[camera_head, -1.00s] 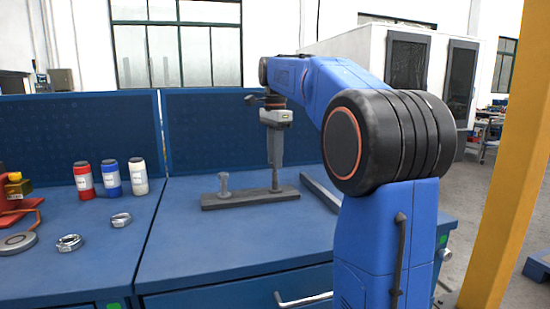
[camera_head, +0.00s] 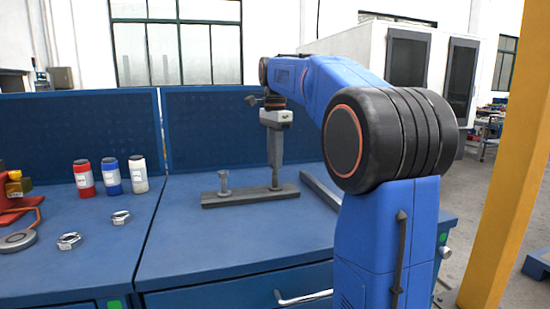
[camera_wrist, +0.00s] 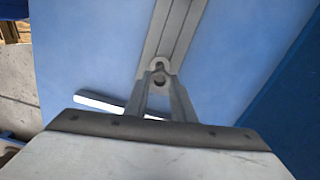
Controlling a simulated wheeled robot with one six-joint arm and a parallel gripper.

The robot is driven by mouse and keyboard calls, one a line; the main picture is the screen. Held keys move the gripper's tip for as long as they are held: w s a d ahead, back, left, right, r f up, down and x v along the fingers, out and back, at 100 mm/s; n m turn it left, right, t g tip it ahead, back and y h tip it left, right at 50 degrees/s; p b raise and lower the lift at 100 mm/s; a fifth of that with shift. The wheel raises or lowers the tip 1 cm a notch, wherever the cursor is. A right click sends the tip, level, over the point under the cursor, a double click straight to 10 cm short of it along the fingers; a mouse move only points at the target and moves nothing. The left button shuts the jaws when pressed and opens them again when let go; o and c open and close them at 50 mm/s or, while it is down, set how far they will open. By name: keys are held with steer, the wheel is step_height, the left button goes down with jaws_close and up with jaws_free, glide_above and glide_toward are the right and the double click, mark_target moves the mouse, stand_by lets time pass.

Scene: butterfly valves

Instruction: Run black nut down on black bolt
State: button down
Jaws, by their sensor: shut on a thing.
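A dark grey base plate (camera_head: 240,198) lies on the blue bench and carries two upright posts. The dark right-hand post is the black bolt (camera_head: 275,180); my gripper (camera_head: 275,165) stands upright over it, pointing down. In the wrist view my gripper's fingers (camera_wrist: 159,86) come together around a small dark ring-like piece, which looks like the black nut (camera_wrist: 158,79), at the bolt's place. The fingers are shut on it. The nut is hidden in the head view, and how far down the bolt it sits cannot be told.
A lighter grey bolt (camera_head: 224,185) stands at the plate's left end. Two loose silver nuts (camera_head: 121,217) (camera_head: 69,240) lie to the left. Red, blue and white bottles (camera_head: 111,176) stand farther back. A grey bar (camera_head: 320,193) lies right of the plate. The bench front is clear.

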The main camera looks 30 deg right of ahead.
steer(key=shift+f, duration=0.4)
stand_by(1.0)
steer(key=m, duration=1.2)
stand_by(0.3)
steer(key=c, duration=1.7)
jaws_free()
steer(key=shift+c, duration=0.2)
